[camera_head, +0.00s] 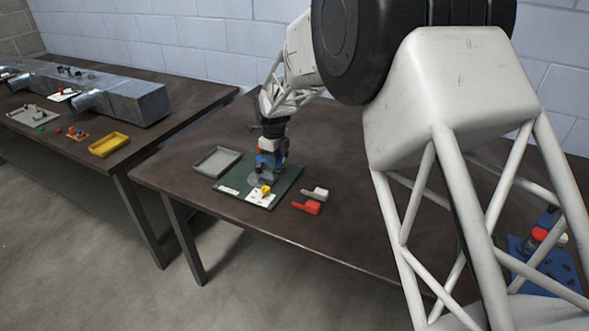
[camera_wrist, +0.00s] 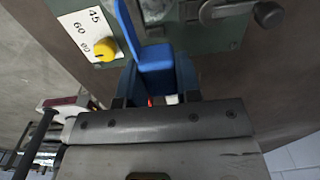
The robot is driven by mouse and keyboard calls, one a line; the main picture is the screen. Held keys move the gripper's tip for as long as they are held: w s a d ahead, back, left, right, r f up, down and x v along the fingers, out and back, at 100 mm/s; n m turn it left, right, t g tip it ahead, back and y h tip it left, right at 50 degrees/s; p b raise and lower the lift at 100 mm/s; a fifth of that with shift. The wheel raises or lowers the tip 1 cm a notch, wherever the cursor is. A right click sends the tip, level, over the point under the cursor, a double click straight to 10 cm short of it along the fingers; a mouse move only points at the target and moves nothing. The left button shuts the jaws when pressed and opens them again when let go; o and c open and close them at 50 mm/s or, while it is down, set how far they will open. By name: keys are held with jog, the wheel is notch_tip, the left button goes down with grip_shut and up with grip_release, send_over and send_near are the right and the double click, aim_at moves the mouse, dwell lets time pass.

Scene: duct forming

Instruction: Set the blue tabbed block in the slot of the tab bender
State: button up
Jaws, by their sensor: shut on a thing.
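My gripper (camera_wrist: 158,92) is shut on the blue tabbed block (camera_wrist: 155,62), whose tall flat tab stands up from between the fingers in the wrist view. The tab bender is a green plate (camera_wrist: 200,40) with a yellow knob (camera_wrist: 105,48) beside a white angle label and a grey metal part with a lever (camera_wrist: 225,10). In the head view my gripper (camera_head: 268,165) is low over the back of the green plate (camera_head: 285,184). The slot is not clearly visible, and I cannot tell whether the block touches the bender.
A grey tray (camera_head: 216,161) lies left of the bender. A red piece (camera_head: 306,208) and a light grey piece (camera_head: 315,194) lie to its right. A blue board (camera_head: 545,268) is at far right, partly behind my arm. Another table holds a yellow tray (camera_head: 109,145). The front tabletop is clear.

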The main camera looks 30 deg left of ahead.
aim_at(268, 177)
jog(key=shift+a+r, duration=0.15)
jog(key=shift+a, duration=1.4)
jog(key=shift+f, duration=0.25)
jog(key=shift+f, duration=3.15)
